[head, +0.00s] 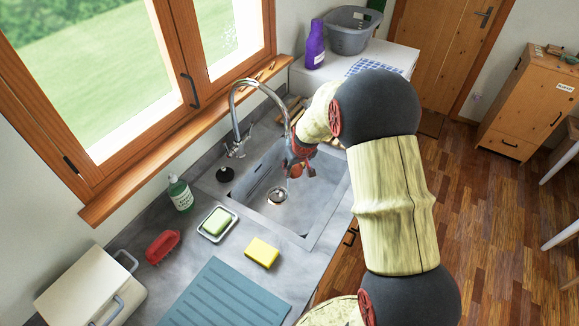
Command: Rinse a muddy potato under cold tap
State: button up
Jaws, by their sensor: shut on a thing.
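My gripper (300,164) is over the sink (314,210), below the curved spout of the tap (257,87). It is shut on a small reddish-brown potato (296,171), which is mostly hidden by the fingers. The potato is held above the sink floor, close under the spout end. A faint pale streak below the spout may be running water, but I cannot tell for certain. Mud on the potato is too small to make out. The tap's base stands on the counter behind the sink.
A blue ribbed mat (222,297) lies in front. The window ledge (180,140) runs behind the tap.

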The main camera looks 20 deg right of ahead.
jog(key=s+b, duration=0.1)
jog(key=s, duration=0.5)
jog(key=shift+a, duration=0.3)
dwell(1.3)
jog(key=s+r+p, duration=0.1)
jog(key=s+r, duration=0.3)
jog(key=s, duration=0.1)
jog(key=shift+a, duration=0.3)
jog(key=shift+d, duration=0.1)
dwell(0.7)
